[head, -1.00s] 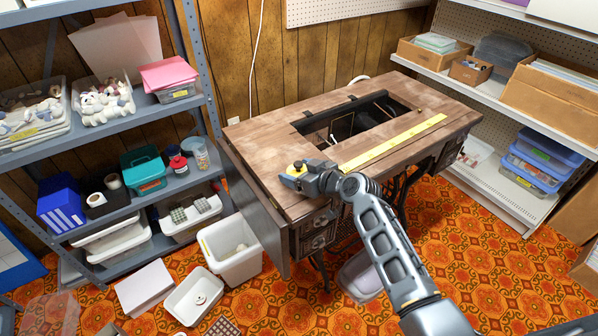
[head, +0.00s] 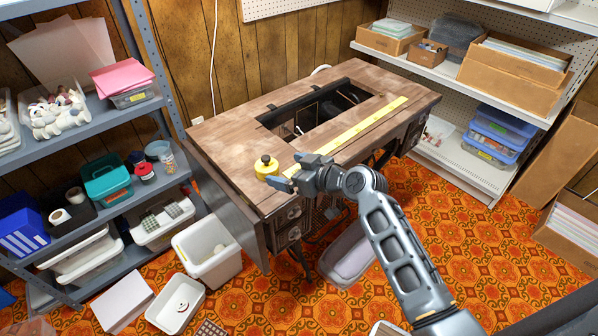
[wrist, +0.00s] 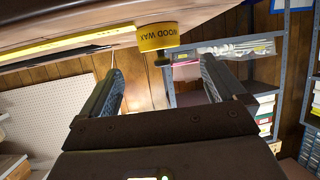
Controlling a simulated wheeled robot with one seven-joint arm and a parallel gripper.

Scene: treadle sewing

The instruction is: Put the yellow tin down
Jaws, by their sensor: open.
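The yellow tin (head: 266,168) with a dark knob on its lid stands upright on the front left part of the wooden sewing table top (head: 232,140). In the wrist view the tin (wrist: 157,37) is labelled "WOOD WAX" and appears upside down, beyond the fingertips. My gripper (head: 290,172) is open and empty just to the right of the tin, with a small gap between them. Both fingers show in the wrist view (wrist: 160,78) with nothing between them.
A yellow measuring tape (head: 365,132) lies along the table top, beside a rectangular opening (head: 325,110) in it. Grey shelves (head: 75,110) with boxes stand at left. A white bin (head: 208,250) stands on the floor by the table's left side.

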